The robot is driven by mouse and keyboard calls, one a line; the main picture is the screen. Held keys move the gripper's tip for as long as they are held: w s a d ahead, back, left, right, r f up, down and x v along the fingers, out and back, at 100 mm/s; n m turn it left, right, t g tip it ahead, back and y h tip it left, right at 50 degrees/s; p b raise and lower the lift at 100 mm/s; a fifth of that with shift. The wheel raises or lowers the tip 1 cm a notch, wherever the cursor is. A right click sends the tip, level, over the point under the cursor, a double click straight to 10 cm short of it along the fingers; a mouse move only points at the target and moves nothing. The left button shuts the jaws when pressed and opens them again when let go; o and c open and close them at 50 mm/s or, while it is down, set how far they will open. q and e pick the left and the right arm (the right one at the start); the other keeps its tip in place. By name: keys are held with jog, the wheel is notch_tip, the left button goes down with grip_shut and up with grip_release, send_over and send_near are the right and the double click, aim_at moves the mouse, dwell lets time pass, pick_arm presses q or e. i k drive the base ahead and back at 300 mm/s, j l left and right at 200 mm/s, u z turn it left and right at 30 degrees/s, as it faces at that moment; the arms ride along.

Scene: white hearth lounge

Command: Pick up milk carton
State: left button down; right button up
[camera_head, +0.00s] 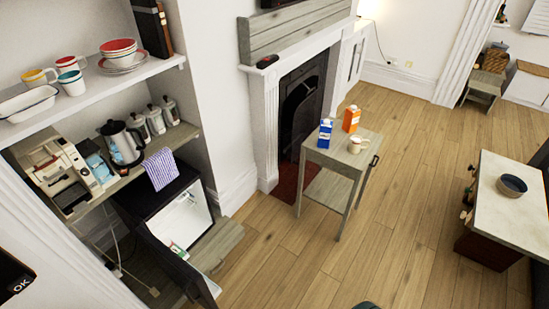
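A blue-and-white carton (325,133) stands upright on the left part of a small grey-wood side table (342,157). An orange-and-white carton (351,119) stands upright behind it to the right. Which of the two is milk cannot be read from here. A white mug or jug (358,144) stands near the table's right edge, apart from the cartons. Neither of my grippers can be made out in the head view.
An open small fridge (185,217) with its door swung out is at lower left, under shelves with a kettle (123,141) and dishes. A fireplace (300,105) stands behind the table. A pale-topped table with a dark bowl (512,186) is at right. Wooden floor (400,235) between is clear.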

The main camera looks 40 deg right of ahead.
aim_at(325, 130)
jog(key=z, duration=1.75)
jog(key=i+u, duration=0.1)
jog(key=u, duration=0.45)
jog(key=i+l+u, duration=0.3)
jog(key=l+u, duration=0.15)
jog(key=l, duration=0.15)
jog(key=i+l+u, duration=0.2)
jog(key=l, duration=0.15)
jog(key=l+u, duration=0.2)
jog(key=l, duration=0.15)
